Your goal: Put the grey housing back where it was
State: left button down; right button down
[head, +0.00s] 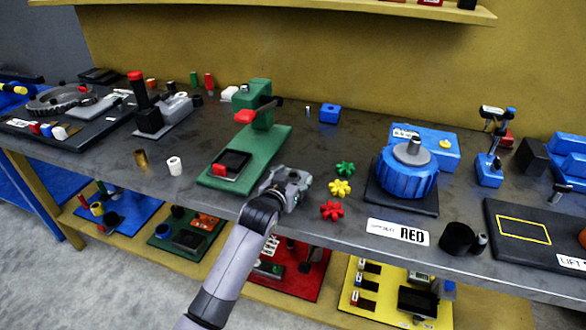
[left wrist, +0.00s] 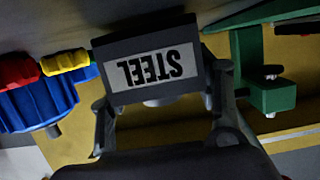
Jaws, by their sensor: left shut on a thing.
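My left gripper (head: 294,184) is over the front part of the bench, between the green press and the coloured star knobs. In the left wrist view it is shut on a dark grey block (left wrist: 120,45), which I take for the grey housing. The block sits between the two fingers, and its near face bears a white label reading STEEL, upside down in the picture. In the head view the gripper hides most of what it holds. I cannot tell whether the block touches the bench. My right gripper is not in view.
A green press (head: 255,140) stands just behind and left. A dark mat with a yellow outline (head: 523,230) is farther right.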

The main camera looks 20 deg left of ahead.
pick_arm(q)
jog(key=shift+w+r, duration=0.1)
dwell(0.3)
jog(key=c, duration=0.5)
grip_release()
jog(key=shift+f, duration=0.35)
jog(key=shift+r, duration=0.1)
jog(key=v, duration=1.2)
